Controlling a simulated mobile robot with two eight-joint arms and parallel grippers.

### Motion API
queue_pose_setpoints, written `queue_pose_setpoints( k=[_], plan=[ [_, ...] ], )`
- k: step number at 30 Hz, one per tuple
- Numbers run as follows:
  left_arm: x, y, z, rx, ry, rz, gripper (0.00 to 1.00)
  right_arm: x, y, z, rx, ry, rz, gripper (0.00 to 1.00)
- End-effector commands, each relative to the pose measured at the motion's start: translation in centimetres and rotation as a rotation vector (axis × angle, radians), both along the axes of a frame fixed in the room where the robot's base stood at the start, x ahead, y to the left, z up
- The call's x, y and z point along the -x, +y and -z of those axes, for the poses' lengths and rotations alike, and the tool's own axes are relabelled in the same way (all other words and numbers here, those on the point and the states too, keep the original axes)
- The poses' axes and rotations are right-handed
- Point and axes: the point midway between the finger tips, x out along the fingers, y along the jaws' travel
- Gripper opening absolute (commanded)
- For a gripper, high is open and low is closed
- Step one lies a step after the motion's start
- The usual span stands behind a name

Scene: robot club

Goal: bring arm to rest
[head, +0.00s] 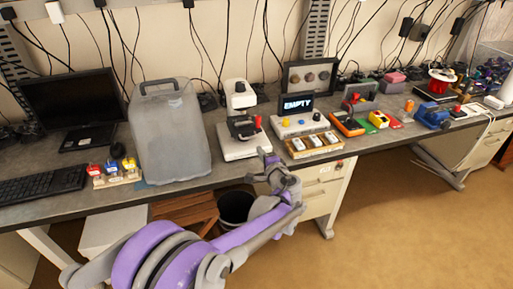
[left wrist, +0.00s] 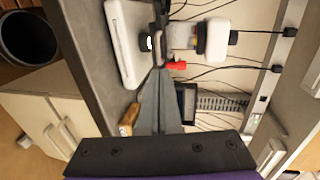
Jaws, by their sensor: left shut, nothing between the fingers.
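My left arm, purple and grey, reaches in from the lower left of the head view and bends up in front of the desk. My left gripper (head: 268,154) is at the desk's front edge, just in front of and right of the white device's base. In the left wrist view the grey fingers of my left gripper (left wrist: 159,72) are together with nothing between them. My right gripper is in neither view.
The long grey desk (head: 140,205) carries a grey jerrycan (head: 170,135), a white upright device (head: 240,92), an "EMPTY" display (head: 297,104) and a tray of white blocks (head: 313,143). A black bin (head: 235,207) stands below. The floor (head: 400,235) at right is clear.

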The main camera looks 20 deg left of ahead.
Motion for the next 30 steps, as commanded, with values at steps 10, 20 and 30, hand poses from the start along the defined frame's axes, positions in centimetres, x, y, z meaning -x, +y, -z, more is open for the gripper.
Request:
queue_pose_setpoints(
  k=[10, 20, 30],
  plan=[
    [3.4, -2.5, -1.0, -0.001, 0.000, 0.002, 0.00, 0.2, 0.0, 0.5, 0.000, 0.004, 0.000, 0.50],
    [7.4, 0.2, -0.7, 0.146, 0.045, -0.061, 0.00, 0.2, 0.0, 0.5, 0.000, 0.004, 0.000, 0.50],
    [23.4, 3.8, 3.7, 0.738, 0.179, -0.285, 0.00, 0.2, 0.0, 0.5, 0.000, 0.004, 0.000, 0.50]
  ],
)
